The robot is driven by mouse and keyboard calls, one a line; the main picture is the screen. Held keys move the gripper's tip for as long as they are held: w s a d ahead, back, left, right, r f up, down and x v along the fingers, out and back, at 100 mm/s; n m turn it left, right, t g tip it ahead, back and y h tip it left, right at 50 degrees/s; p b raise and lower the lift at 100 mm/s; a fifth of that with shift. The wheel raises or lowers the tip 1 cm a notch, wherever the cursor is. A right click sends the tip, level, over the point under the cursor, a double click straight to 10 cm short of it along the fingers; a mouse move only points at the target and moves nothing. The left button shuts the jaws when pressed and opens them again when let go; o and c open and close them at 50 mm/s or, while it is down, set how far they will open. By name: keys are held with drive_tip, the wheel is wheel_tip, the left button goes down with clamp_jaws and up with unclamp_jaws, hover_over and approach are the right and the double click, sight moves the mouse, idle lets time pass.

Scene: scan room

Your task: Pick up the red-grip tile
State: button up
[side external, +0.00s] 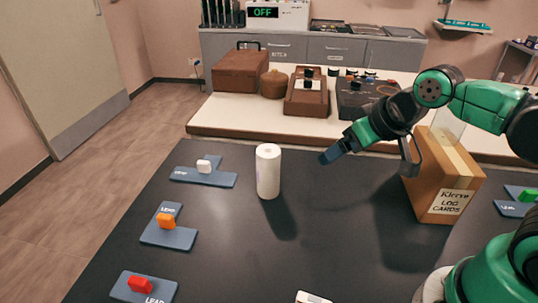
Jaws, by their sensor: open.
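The red-grip tile (163,291) is a flat blue-grey piece marked "LEAD", lying on the dark table at the lower left. Its red block grip (140,285) stands up from the top. My gripper (369,163) is at the right of centre, above the table and in front of the cardboard box. Its fingers are spread apart with nothing seen between them. It is well apart from the red-grip tile, which lies far to its lower left.
An orange-grip tile (168,238) and a white-grip tile (208,178) lie beyond the red one. A white cylinder (268,172) stands mid-table. A small white object (312,298) is at the bottom edge.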

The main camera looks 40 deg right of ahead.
drive_tip(key=w+a+r+m+g+y, duration=0.1)
drive_tip(key=w+a+m+g+y, duration=0.1)
drive_tip(key=w+a+m+y, duration=0.35)
drive_tip(key=m+g+y, duration=0.5)
drive_tip(key=g, duration=0.1)
approach(138, 279)
drive_tip(key=w+d+r, duration=0.2)
drive_tip(key=w+d, duration=0.1)
drive_tip(key=w, duration=0.1)
drive_tip(key=s+a+f+g, duration=0.1)
drive_tip(key=a+f, duration=0.1)
drive_tip(key=a+f+m+g+y, duration=0.1)
drive_tip(key=a, duration=0.1)
drive_tip(key=s+a+f+m+g, duration=0.1)
drive_tip(key=a+f+g, duration=0.1)
drive_tip(key=shift+s+a+f+m+y, duration=0.15)
drive_tip(key=shift+s+f+m+y, duration=0.1)
drive_tip(key=shift+s+f+y, duration=0.15)
drive_tip(key=shift+x, duration=2.9)
clamp_jaws()
